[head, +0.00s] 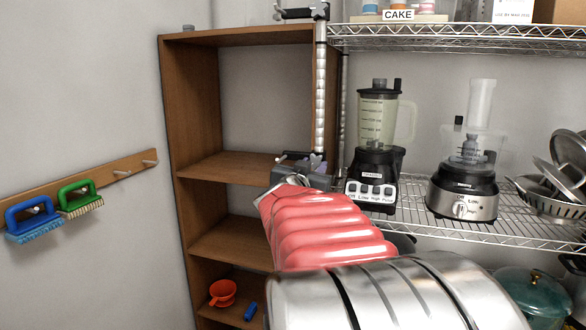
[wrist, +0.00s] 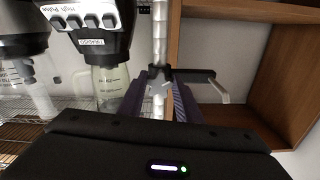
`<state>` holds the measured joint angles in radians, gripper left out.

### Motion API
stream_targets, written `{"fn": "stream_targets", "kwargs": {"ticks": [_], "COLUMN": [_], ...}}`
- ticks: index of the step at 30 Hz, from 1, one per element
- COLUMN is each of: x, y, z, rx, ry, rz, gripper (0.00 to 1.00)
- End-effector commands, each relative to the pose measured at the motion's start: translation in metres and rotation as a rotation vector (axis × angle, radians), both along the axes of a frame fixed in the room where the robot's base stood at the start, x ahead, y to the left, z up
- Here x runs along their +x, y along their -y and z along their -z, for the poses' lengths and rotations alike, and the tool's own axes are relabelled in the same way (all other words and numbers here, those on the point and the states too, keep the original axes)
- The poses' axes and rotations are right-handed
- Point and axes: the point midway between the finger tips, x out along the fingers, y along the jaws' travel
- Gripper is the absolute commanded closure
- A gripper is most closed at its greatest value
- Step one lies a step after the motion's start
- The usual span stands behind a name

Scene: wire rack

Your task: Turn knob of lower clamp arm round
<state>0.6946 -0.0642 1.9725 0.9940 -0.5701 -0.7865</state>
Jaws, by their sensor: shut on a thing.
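The lower clamp arm (head: 312,158) is a black clamp on the silver rack post, level with the wooden shelf. In the wrist view the lower clamp arm (wrist: 195,76) is a dark bar reaching right from the post, with a pale bent end. My gripper (head: 296,178) is at the clamp, at the end of my red-sleeved arm. In the wrist view, the purple-grey fingers of my gripper (wrist: 161,98) stand either side of a light star-shaped knob (wrist: 158,89) and are shut on it. My arm and gripper hide the knob in the head view.
An upper clamp (head: 303,12) sits higher on the post. The blender (head: 378,140) and food processor (head: 466,165) stand close right on the wire shelf (head: 420,213). The wooden shelf unit (head: 192,120) is close left, with an orange cup (head: 223,292) low inside.

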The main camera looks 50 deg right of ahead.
Motion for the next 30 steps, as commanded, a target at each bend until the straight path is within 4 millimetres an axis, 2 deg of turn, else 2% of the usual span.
{"fn": "stream_targets", "kwargs": {"ticks": [15,30], "x": [-0.0004,-0.0006], "y": [0.0014,0.0013], "z": [-0.0019,-0.0021], "rx": [0.129,0.161], "ry": [0.309,0.387], "rz": [0.007,0.008], "gripper": [0.91,0.91]}}
